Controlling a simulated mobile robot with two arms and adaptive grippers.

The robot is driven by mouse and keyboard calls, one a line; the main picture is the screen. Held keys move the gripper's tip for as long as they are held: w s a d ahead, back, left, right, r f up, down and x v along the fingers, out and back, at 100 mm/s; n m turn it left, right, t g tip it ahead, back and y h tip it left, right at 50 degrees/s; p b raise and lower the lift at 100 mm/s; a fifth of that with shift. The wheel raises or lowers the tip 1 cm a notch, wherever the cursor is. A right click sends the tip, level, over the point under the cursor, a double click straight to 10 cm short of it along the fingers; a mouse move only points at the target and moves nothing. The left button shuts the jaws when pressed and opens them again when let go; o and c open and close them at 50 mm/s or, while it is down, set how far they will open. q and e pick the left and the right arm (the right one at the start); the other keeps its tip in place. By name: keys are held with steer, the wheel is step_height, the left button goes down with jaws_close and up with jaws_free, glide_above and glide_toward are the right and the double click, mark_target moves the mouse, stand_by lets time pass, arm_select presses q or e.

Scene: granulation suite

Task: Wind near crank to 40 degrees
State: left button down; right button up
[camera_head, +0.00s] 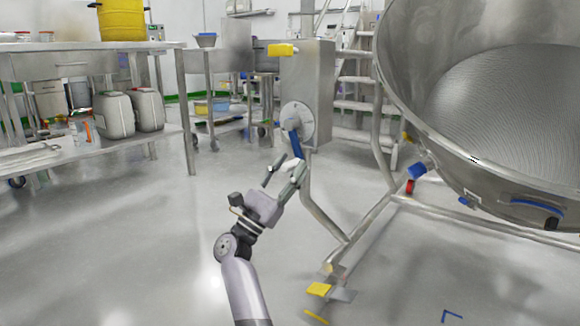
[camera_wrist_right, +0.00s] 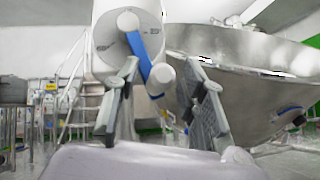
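The near crank is a blue arm (camera_head: 295,143) on a round pale dial (camera_head: 298,115) on the front of a grey steel box. In the right wrist view the blue arm (camera_wrist_right: 137,47) slants down to the right from the dial (camera_wrist_right: 108,42) and ends in a white rounded handle (camera_wrist_right: 162,73). My right gripper (camera_head: 290,166) is open just below and in front of the crank. In the right wrist view its fingers (camera_wrist_right: 160,68) spread either side of the handle, with visible gaps; contact is not evident. My left gripper is in neither view.
A large steel bowl (camera_head: 480,110) on a tubular frame (camera_head: 365,222) stands right of the crank box. A yellow-ended foot (camera_head: 319,289) sticks out low in front. A steel table (camera_head: 90,45) stands left. Bare floor (camera_head: 120,240) lies in between.

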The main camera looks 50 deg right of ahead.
steer(key=v, duration=0.7)
stand_by(0.5)
